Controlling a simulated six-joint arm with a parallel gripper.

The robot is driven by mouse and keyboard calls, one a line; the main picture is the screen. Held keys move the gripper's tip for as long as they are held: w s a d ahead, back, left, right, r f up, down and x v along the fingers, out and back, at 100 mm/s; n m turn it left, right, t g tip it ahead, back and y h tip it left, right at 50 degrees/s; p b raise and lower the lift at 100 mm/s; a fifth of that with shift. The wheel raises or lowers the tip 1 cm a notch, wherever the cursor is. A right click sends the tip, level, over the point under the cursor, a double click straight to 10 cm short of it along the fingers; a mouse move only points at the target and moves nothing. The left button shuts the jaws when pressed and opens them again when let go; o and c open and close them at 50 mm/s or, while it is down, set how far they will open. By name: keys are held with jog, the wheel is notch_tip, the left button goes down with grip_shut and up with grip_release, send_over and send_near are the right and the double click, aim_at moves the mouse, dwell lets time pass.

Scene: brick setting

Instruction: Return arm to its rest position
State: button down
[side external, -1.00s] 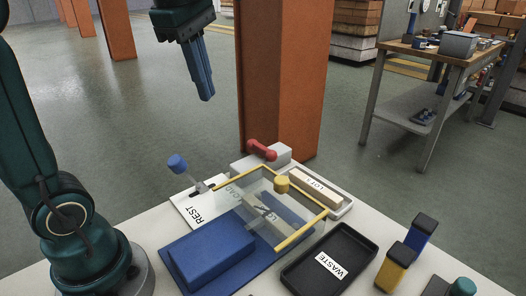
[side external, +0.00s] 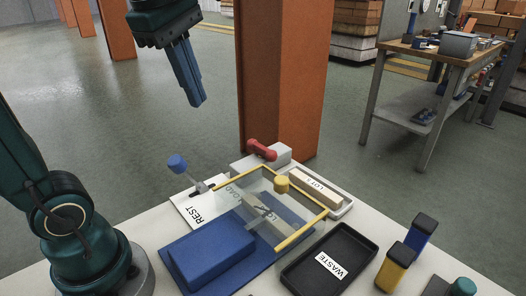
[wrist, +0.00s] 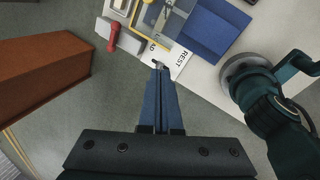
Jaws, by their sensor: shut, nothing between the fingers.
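My gripper (side external: 196,103) has blue fingers pressed together and holds nothing. It hangs in the air well above the table, toward the back left in the side view. In the wrist view its fingertips (wrist: 158,66) show in front of the white card marked REST (wrist: 180,62). That card (side external: 194,211) lies on the white table (side external: 130,222), with a blue-knobbed lever (side external: 178,165) standing at it.
A clear cover with a yellow frame (side external: 301,233) sits mid-table beside a blue block (side external: 211,247). An orange column (side external: 280,80) rises behind the table.

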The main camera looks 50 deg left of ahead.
jog(key=s+d+f+m+t, duration=0.1)
jog(key=s+d+f+m, duration=0.1)
jog(key=f+m, duration=0.4)
jog(key=s+d+f+m+t+h, duration=0.1)
jog(key=f+m, duration=0.5)
jog(key=m, duration=1)
jog(key=shift+s+d, duration=0.55)
jog(key=shift+s, duration=0.55)
